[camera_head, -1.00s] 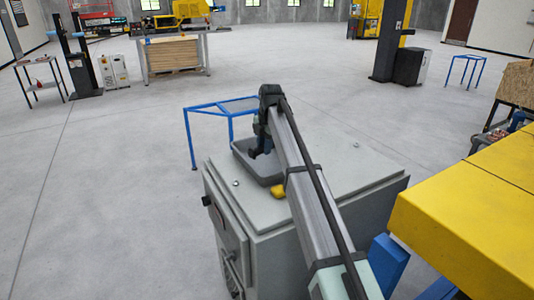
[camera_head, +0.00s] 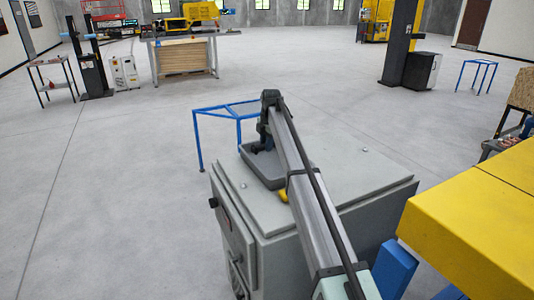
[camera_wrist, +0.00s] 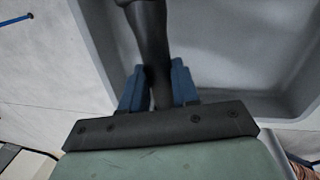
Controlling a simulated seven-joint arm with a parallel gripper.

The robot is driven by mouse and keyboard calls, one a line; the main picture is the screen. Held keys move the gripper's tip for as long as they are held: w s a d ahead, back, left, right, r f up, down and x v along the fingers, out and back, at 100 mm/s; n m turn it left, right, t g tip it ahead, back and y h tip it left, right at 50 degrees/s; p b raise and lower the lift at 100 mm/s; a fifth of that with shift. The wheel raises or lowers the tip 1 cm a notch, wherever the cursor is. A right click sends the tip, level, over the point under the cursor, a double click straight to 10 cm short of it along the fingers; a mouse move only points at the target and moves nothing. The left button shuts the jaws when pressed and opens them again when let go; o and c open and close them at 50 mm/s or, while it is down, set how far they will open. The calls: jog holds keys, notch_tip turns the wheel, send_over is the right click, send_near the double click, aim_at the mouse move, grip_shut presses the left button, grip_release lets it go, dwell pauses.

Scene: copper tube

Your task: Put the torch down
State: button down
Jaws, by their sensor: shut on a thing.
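In the wrist view, the two blue fingers of my gripper (camera_wrist: 158,84) are shut on a black, rounded handle, which I take to be the torch (camera_wrist: 150,38). Its far end runs out of the top of the picture. Behind it is the inside of a grey tray (camera_wrist: 225,45). In the head view, my gripper (camera_head: 263,142) is over the grey tray (camera_head: 274,182), which sits on top of a grey cabinet (camera_head: 345,170). My arm hides part of the tray. I cannot tell whether the torch touches the tray floor.
A small yellow thing (camera_head: 283,196) lies beside the tray, partly behind my arm. A blue-framed stand (camera_head: 198,140) is behind the cabinet at left. A yellow surface (camera_head: 480,225) is at right.

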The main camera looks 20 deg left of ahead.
aim_at(266, 160)
jog(key=shift+f, duration=2.15)
jog(key=shift+f, duration=0.15)
jog(key=c, duration=0.8)
grip_release()
jog(key=shift+c, duration=0.2)
notch_tip(266, 160, up, 12)
jog(key=s+d, duration=0.1)
jog(key=shift+d, duration=0.25)
jog(key=shift+s, duration=0.1)
